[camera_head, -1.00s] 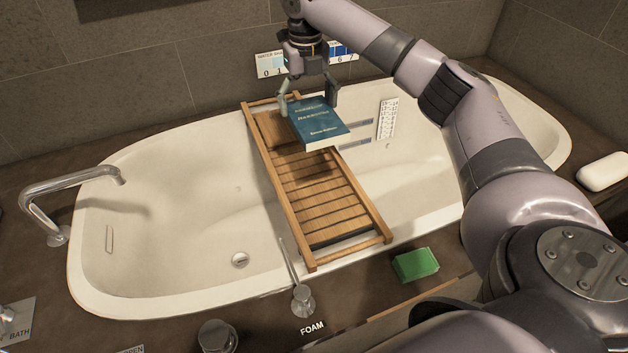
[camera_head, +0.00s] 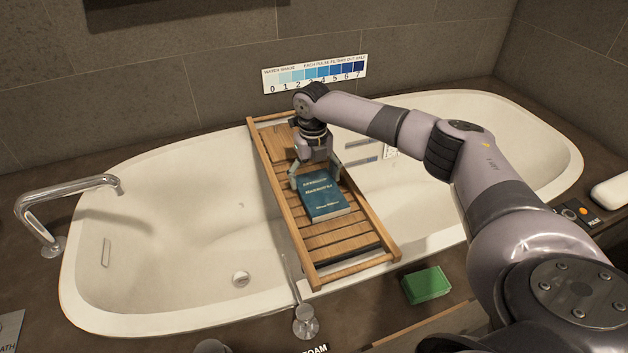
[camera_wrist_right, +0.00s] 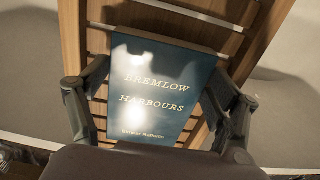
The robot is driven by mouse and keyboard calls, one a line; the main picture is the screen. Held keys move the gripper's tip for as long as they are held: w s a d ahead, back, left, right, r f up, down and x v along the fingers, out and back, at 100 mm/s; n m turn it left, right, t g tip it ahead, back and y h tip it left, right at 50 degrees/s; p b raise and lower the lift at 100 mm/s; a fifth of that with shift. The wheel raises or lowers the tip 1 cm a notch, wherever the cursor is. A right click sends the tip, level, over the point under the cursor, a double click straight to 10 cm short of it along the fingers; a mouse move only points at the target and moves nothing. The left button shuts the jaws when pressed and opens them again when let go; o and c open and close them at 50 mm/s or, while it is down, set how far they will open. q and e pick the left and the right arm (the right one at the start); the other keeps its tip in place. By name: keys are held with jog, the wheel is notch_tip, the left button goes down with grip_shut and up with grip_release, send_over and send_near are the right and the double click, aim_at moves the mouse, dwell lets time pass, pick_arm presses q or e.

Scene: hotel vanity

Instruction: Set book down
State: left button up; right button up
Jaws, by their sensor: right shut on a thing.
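A blue book (camera_head: 325,198) with pale lettering is at the middle of the slatted wooden bath tray (camera_head: 287,225), which spans the white tub. My right gripper (camera_head: 318,180) is shut on the book, with one finger at each side edge. In the right wrist view the book (camera_wrist_right: 155,85) lies cover up between the two fingers (camera_wrist_right: 160,112), with tray slats behind it. I cannot tell whether the book touches the slats. My left gripper is not in view.
The tub (camera_head: 180,220) has a tap (camera_head: 70,190) at its left. A green block (camera_head: 426,284) lies on the dark front ledge, and a white soap-like bar (camera_head: 609,192) is at the right. A colour scale (camera_head: 315,74) is on the back wall. The tray's front slats are bare.

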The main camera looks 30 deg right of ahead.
jog(key=shift+f, duration=0.35)
jog(key=o, duration=1.2)
jog(key=shift+f, duration=0.1)
